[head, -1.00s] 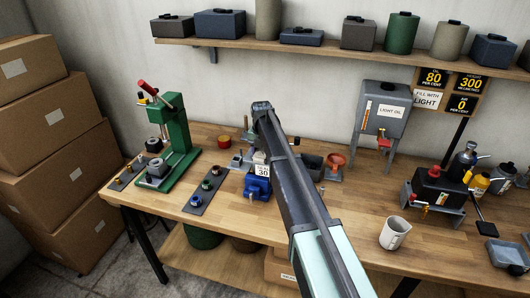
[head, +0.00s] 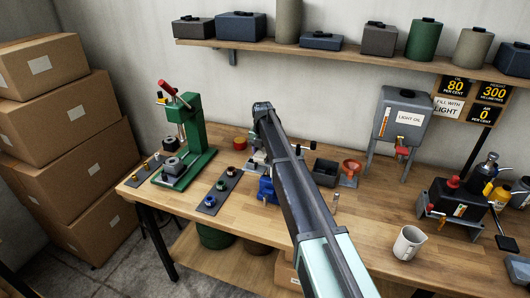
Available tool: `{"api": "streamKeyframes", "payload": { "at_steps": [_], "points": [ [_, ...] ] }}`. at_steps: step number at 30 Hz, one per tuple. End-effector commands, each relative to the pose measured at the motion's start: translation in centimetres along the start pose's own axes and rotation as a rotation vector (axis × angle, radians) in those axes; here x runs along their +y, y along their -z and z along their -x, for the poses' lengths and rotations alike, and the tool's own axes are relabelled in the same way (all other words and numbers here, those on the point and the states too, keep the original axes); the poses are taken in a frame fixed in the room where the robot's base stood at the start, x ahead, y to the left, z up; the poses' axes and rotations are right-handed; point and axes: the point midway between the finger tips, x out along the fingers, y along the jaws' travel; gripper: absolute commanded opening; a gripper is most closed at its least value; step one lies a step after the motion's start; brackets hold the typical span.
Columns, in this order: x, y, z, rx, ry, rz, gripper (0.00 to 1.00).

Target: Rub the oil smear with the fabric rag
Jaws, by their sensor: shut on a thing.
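My arm (head: 292,185) reaches from the lower right up to the middle of the head view. It covers part of the bench behind it. My gripper cannot be made out, and what it holds is hidden too. I can make out neither the fabric rag nor the oil smear on the visible part of the wooden bench (head: 370,222).
A green press (head: 195,135) stands at the bench's left, beside a dark strip with coloured rings (head: 219,190). A blue device (head: 267,190) is partly behind my arm. A light oil tank (head: 402,115), a black unit (head: 447,200) and a white jug (head: 408,242) stand right. Boxes (head: 60,140) are stacked left.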

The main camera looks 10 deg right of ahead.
Motion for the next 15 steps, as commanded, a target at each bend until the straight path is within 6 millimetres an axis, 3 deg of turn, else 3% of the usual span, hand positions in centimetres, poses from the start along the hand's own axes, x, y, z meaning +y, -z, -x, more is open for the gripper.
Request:
{"api": "streamKeyframes", "payload": {
  "at_steps": [4, 15],
  "points": [
    [0.0, 0.0, 1.0, 0.0, 0.0, 0.0, 0.33],
    [-0.1, 0.0, 6.0, 0.0, 0.001, 0.0, 0.33]
  ]
}}
